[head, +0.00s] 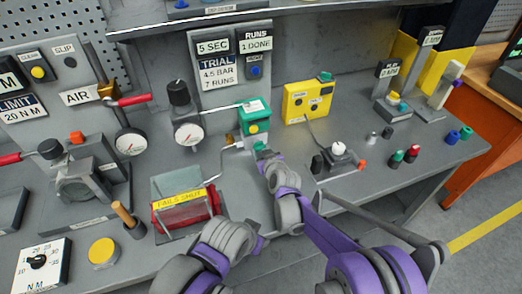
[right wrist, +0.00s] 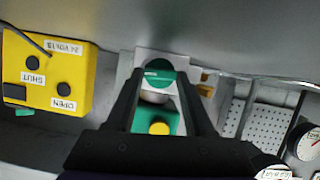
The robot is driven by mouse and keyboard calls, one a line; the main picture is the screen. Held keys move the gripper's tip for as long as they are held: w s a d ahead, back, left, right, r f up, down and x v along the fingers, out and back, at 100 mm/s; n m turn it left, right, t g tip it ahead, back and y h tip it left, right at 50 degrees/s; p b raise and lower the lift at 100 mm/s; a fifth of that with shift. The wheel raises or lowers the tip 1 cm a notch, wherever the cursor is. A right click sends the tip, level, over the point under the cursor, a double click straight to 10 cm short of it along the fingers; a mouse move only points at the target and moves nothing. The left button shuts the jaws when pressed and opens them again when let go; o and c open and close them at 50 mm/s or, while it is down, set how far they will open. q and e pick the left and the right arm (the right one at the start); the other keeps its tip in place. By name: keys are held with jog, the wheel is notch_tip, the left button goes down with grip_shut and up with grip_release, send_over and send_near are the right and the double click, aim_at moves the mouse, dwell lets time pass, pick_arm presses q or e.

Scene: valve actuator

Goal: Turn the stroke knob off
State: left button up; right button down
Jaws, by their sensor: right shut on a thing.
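A green knob (right wrist: 160,72) on a pale plate lies between the two dark fingers of my right gripper (right wrist: 162,80) in the right wrist view. The gripper is shut on the knob; no label on it can be read. In the head view the knob (head: 260,147) shows in part at the tip of my right gripper (head: 264,154), just in front of a green box with a yellow button (head: 254,127). The yellow button also shows in the wrist view (right wrist: 160,128). My left arm is at the bottom of the head view; its gripper does not show.
A yellow box (head: 308,101) stands to the right of the green box. A dial gauge (head: 188,133) is to its left. A red cylinder marked FAILS SHUT (head: 183,205) lies to the left of my right arm. A small white-knobbed unit (head: 338,149) stands to its right.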

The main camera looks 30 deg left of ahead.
jog(key=shift+m+g, duration=0.3)
jog(key=shift+m, duration=0.2)
jog(key=shift+c, duration=1.4)
grip_release()
jog(key=shift+d, duration=0.1)
jog(key=v, duration=1)
jog(key=shift+s+d, duration=0.2)
jog(key=shift+d, duration=0.15)
